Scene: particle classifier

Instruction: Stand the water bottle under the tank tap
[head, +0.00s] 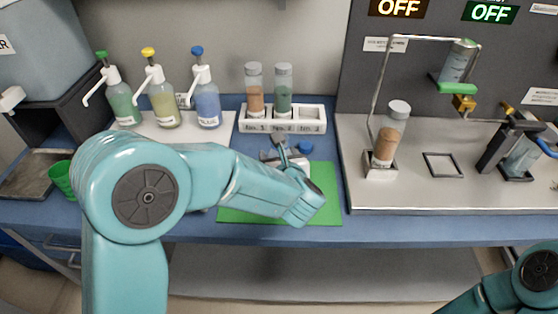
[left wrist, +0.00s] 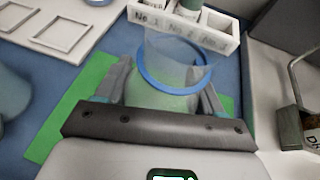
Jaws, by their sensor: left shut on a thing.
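The water bottle looks clear, with a blue ring (left wrist: 172,84), in the left wrist view. My left gripper (left wrist: 164,92) is shut on it, one finger on each side, over the green mat (left wrist: 65,125). In the head view my left arm covers most of the gripper and bottle; a blue round part (head: 305,147) shows beside the gripper (head: 286,155). The tank (head: 40,45) is the grey-blue box at the far left. Its white tap (head: 11,98) sticks out above a metal tray (head: 35,181). My right gripper is outside both views.
A green cup (head: 62,179) stands right of the tray. Three pump bottles (head: 165,105) stand on a white board at the back. A white rack (head: 283,120) holds two vials. A metal platform (head: 450,196) with a vial and stands fills the right side.

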